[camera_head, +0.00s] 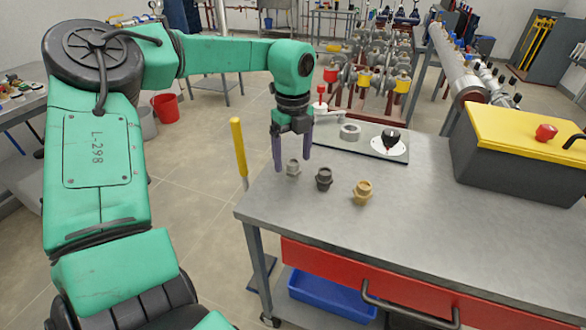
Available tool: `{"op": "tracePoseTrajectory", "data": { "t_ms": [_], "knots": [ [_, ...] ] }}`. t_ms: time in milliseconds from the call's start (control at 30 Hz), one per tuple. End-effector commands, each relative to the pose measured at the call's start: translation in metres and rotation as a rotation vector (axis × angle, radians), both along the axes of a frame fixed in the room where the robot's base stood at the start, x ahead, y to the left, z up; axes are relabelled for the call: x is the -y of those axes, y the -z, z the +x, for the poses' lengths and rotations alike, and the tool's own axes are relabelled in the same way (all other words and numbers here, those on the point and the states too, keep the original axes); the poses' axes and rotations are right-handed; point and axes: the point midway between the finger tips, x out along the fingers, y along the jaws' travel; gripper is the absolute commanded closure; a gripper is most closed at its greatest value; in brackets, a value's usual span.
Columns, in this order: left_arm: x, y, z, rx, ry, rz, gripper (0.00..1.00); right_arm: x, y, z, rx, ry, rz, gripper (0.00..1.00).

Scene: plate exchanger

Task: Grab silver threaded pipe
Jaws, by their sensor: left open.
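A small silver threaded pipe fitting (293,168) stands on the grey metal workbench (420,230) near its left edge. My left gripper (292,163) points down at it from above, with its two dark purple fingers spread apart. In the picture the silver fitting shows between and just below the fingertips; I cannot tell whether the tips touch it. A dark grey fitting (323,179) and a brass-coloured fitting (362,193) stand to its right in a row. My right gripper is not in view.
Behind the fittings lies a plate (375,148) with a black knob and a metal ring. A yellow-lidded box (520,150) with a red button stands at the right. A yellow-handled tool (239,148) stands upright by the bench's left edge. The bench's front middle is clear.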

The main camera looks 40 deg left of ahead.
Motion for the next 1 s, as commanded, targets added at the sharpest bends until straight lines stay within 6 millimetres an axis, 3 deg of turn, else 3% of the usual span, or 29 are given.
{"op": "tracePoseTrajectory", "data": {
  "t_ms": [133,333,367,567,1000],
  "knots": [
    [0.0,0.022,0.0,-0.002,0.0,-0.001,0.15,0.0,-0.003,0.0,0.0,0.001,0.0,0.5],
    [0.0,0.024,0.001,0.002,0.0,-0.002,0.15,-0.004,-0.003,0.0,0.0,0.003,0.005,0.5],
    [0.0,0.024,0.001,0.002,0.0,-0.002,0.22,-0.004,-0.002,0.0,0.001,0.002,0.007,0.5],
    [0.0,0.024,0.001,0.001,0.0,-0.001,0.99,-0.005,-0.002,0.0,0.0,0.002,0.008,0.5],
    [0.0,0.015,0.001,0.004,0.0,0.0,1.0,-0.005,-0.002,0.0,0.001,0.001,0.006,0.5]
  ]
}}
